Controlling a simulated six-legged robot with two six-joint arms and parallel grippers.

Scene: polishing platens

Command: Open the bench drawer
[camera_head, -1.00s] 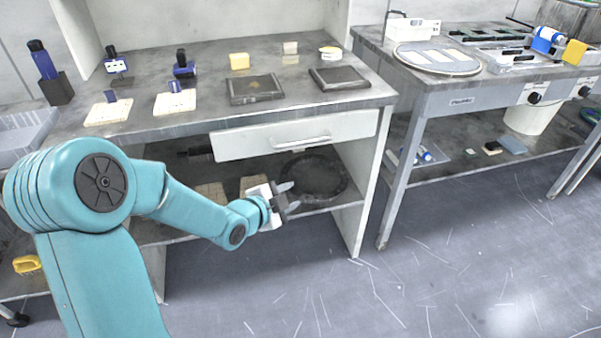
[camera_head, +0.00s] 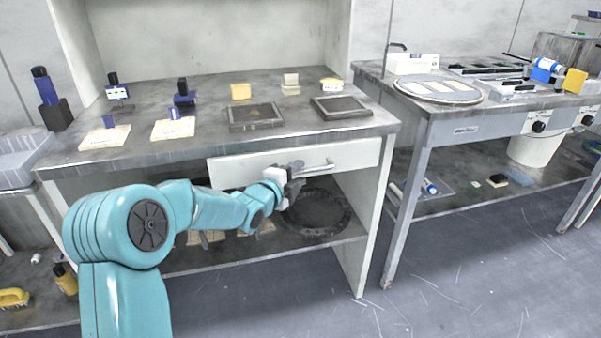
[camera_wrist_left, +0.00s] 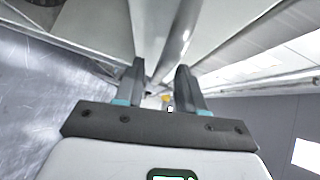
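My left gripper (camera_head: 296,178) is at the left part of the handle and covers that end. In the left wrist view its two dark fingers (camera_wrist_left: 160,82) are apart, with a pale bar-like shape (camera_wrist_left: 176,42) beyond and between them, probably the handle. I see no clear contact. My right gripper is in neither view.
The bench worktop (camera_head: 215,97) carries dark plates, pale blocks and small blue-black tools. A lower shelf holds a dark round disc (camera_head: 315,215). The bench's white side panel (camera_head: 368,220) stands right of the drawer. The floor (camera_head: 480,280) in front is clear.

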